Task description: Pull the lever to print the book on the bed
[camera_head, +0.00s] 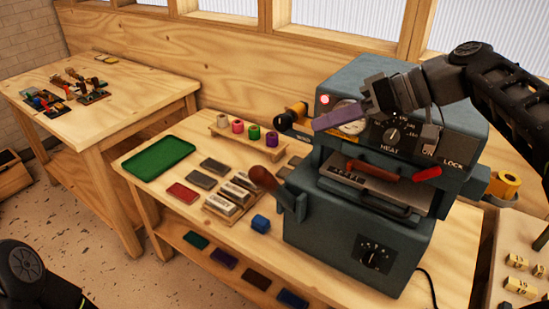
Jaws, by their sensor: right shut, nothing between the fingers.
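The foil press (330,215) is a grey-blue machine on the workbench. Its lever, with a brown wooden knob (263,178), sticks out at the left side, pointing up and left. The bed (362,187) is in the press's front opening, under a red-brown bar (372,170); I cannot clearly tell a book there. My right gripper (369,104) is shut in front of the upper press, near the dial and well right of the lever knob. A purple strip (338,117) lies at its fingertips; how they relate is unclear. My left gripper is out of view.
A rack (245,139) of coloured foil rolls stands behind. Another table (110,115) is at the left.

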